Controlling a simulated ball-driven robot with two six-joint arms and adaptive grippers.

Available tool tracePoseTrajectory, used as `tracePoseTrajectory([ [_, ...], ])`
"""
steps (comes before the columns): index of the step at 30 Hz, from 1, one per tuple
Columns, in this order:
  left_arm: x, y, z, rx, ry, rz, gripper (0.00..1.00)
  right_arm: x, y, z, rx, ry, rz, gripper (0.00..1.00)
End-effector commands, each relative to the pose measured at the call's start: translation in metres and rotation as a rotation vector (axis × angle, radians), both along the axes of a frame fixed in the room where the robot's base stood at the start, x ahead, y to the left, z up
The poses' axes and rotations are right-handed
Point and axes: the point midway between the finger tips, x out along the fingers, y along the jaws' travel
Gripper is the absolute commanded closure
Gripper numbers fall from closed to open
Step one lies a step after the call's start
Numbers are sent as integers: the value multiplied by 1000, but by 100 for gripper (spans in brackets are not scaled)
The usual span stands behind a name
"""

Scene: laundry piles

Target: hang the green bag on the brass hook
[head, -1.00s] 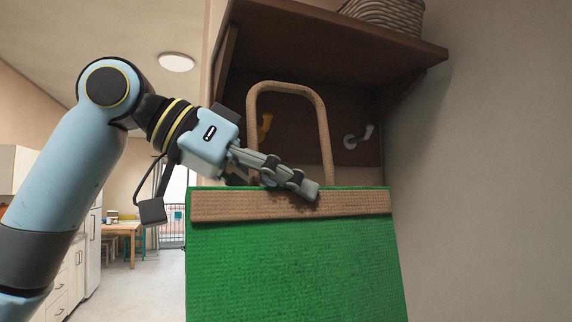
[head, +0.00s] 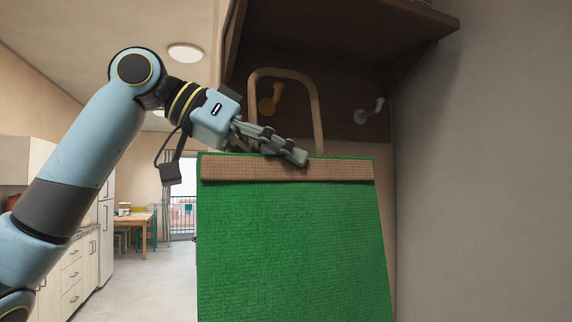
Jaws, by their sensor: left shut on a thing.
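The green bag (head: 290,245) hangs upright from my left gripper (head: 285,152), which is shut on the bag's tan top band. The bag's tan loop handle (head: 318,105) stands up above the band. The brass hook (head: 270,100) is on the dark wooden back panel and shows through the handle's opening, near its left side. In this view the hook lies behind the loop; I cannot tell how far apart they are. The handle's lower left part is hidden behind the gripper. My right gripper is not in view.
A grey hook (head: 370,112) is on the same panel, right of the handle. A dark wooden shelf (head: 380,30) juts out above both hooks. A plain wall (head: 480,180) stands at the right. A kitchen area with a table (head: 132,222) lies far back at the left.

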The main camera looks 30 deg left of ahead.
Motion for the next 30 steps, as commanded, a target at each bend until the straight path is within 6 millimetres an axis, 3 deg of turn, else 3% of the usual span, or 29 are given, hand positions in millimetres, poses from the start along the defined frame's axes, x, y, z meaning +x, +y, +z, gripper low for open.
tracePoseTrajectory([
  [15, 22, 26, -4, -1, 0, 2, 100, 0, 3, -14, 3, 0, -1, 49],
  [30, 30, 34, -19, -1, 0, 1, 100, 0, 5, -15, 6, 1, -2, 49],
])
